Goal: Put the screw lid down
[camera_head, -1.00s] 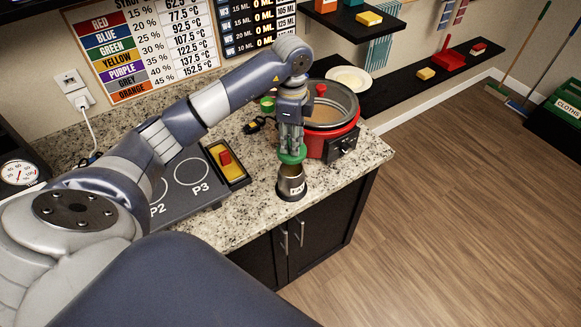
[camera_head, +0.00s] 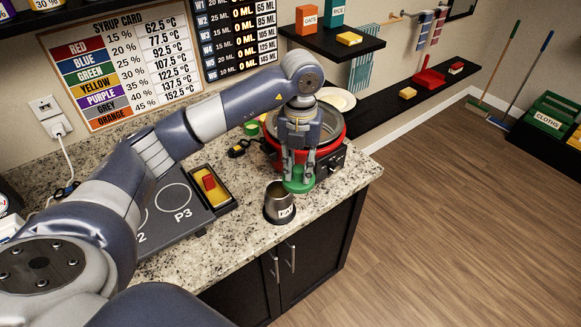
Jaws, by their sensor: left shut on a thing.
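The green screw lid (camera_head: 298,186) is held flat between the fingertips of my left gripper (camera_head: 299,171), which points down and is shut on it. The lid is at the right of an open metal cup (camera_head: 280,198) with a white label, and in front of the red pot. It is low over the granite counter (camera_head: 335,195); I cannot tell whether it touches it. The cup stands upright near the counter's front edge, its mouth uncovered. My right gripper is not in view.
The red pot (camera_head: 333,155) stands close behind my left gripper. A small green item (camera_head: 251,128) is at the back. Bare counter shows to the right.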

